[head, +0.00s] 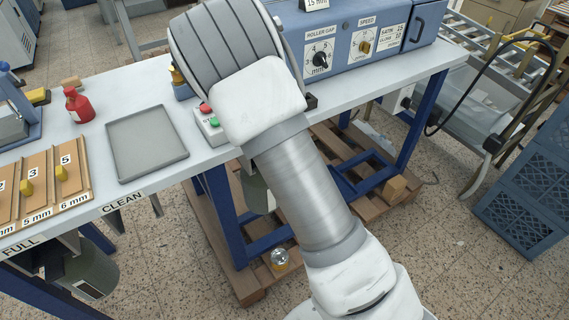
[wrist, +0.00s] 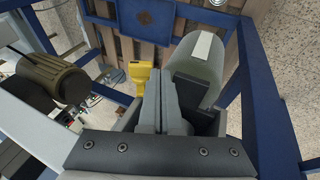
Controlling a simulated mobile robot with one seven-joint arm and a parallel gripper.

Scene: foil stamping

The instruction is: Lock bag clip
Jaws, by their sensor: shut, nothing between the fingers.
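In the wrist view, my gripper (wrist: 160,78) is shut, its two grey fingers together and empty. A yellow part (wrist: 140,72), which may be the bag clip or its lever, shows just beyond and left of the fingertips. I cannot tell whether they touch it or whether it is locked. A grey-green rounded container or bag (wrist: 203,58) with a white strip is just right of the fingers. In the head view my arm covers the gripper and the yellow part; a piece of the grey-green body (head: 256,190) shows beside my arm under the table.
Blue frame legs (wrist: 262,100) stand close to the right of the gripper, over a wooden pallet (wrist: 200,15). A dark brown cylinder (wrist: 48,78) is at the left. The table (head: 160,88) holds a grey tray (head: 146,140), a red bottle (head: 78,106) and a button box (head: 209,127).

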